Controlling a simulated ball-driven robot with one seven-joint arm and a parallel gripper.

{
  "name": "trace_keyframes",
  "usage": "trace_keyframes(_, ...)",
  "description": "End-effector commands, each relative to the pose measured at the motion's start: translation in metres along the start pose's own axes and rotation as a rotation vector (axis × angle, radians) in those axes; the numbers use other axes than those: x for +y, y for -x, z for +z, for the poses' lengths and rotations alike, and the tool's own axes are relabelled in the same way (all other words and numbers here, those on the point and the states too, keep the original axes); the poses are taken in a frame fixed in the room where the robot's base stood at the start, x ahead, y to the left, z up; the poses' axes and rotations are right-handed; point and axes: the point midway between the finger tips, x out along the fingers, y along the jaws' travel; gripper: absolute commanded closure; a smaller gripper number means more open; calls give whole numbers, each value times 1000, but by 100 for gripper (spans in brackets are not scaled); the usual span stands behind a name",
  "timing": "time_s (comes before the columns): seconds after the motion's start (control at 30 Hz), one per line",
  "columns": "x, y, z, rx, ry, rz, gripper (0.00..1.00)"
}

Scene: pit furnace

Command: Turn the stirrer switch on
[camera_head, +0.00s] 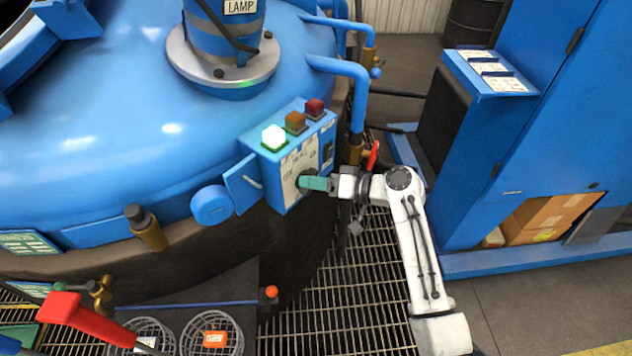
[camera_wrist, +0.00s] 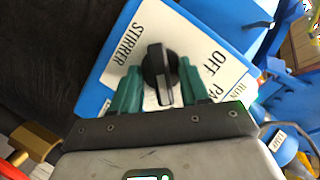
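The stirrer switch is a black rotary knob (camera_wrist: 158,74) on a white plate (camera_wrist: 210,45) lettered STIRRER and OFF, seen in the wrist view. Its ridge runs roughly up and down the picture, slightly tilted. The teal fingers of my gripper (camera_wrist: 157,67) stand on both sides of the knob, apart, with narrow gaps that make firm contact hard to confirm. In the head view, my gripper (camera_head: 312,183) is at the front of the blue control box (camera_head: 262,172), and its fingers mostly hide the knob.
On the box top are a lit green lamp (camera_head: 274,138) and unlit amber (camera_head: 296,122) and red (camera_head: 314,108) lamps. A red-handled valve (camera_head: 373,156) and blue pipe (camera_head: 355,85) stand close to the right of the box.

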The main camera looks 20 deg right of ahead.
Motion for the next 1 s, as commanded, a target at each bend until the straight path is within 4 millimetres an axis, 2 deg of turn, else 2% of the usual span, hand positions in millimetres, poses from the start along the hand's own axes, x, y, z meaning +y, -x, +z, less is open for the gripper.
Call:
trace_keyframes(0.2,-1,0,-1,1,1,-1,55)
trace_keyframes(0.33,0,10,-1,2,0,-1,55)
trace_keyframes(0.8,1,91,0,2,0,1,55)
trace_keyframes(1.0,0,106,0,1,1,0,55)
